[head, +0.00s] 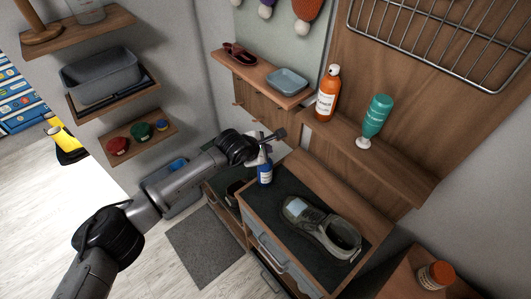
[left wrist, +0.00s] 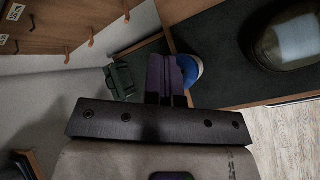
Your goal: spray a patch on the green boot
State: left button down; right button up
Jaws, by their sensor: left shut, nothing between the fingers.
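The green boot (head: 326,232), a dull grey-green shoe, lies on the dark mat of the toolchest top. A pale patch (head: 297,207) shows on its toe, also in the left wrist view (left wrist: 298,38). A small blue spray bottle (head: 265,174) stands upright at the mat's far left corner. In the left wrist view a blue and white round part (left wrist: 191,70), probably this bottle, is partly hidden behind my fingers. My left gripper (head: 281,133) is shut and empty, just above and beside the bottle's top; I cannot tell whether they touch. My right gripper is not in view.
A wall shelf behind holds an orange bottle (head: 328,93) and a teal bottle (head: 374,121). Another shelf with a blue-grey tray (head: 288,81) is close above my gripper. An orange-lidded jar (head: 436,275) stands at lower right. The mat around the boot is clear.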

pick_arm(q)
jog(key=shift+r, duration=0.1)
jog(key=shift+r+p, duration=0.65)
jog(key=shift+r, duration=2.3)
